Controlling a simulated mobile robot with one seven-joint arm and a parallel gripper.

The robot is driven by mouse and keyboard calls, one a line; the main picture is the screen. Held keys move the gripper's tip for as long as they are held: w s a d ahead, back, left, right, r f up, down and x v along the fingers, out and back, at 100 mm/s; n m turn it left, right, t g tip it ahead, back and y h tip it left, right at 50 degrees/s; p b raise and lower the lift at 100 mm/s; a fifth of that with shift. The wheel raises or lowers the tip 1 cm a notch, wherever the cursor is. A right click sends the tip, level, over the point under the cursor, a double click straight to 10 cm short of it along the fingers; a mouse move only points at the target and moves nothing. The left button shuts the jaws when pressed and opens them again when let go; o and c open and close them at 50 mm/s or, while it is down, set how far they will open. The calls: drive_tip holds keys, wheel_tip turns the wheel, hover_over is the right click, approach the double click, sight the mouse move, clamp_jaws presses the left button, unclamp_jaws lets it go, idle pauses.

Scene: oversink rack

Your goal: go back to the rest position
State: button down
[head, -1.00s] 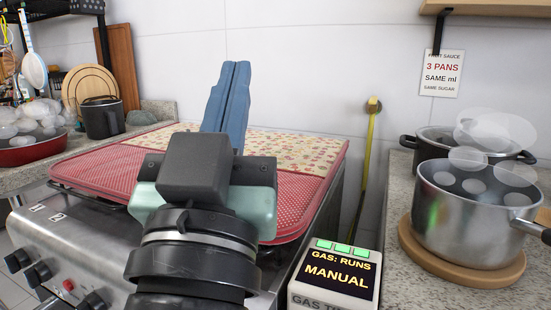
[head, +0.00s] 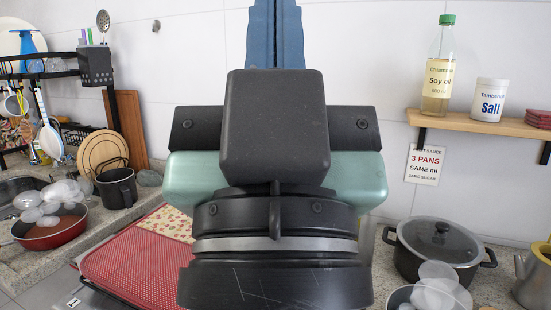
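My gripper (head: 276,28) stands upright in the middle of the head view, close to the camera. Its two blue fingers lie side by side with only a thin dark line between them, so it looks shut. The fingertips are cut off by the top edge, and I see nothing held in the visible part. The black and pale green gripper body hides much of the scene behind it.
The red dotted cover (head: 125,268) lies below my gripper on the left. A red pan (head: 52,238) and a dark mug (head: 117,188) stand at left. At right are a lidded pot (head: 432,262) and a shelf (head: 480,124) with an oil bottle (head: 440,75) and salt jar (head: 490,100).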

wheel_tip(320, 180, up, 15)
drive_tip(key=p, duration=1.2)
drive_tip(key=shift+f, duration=0.2)
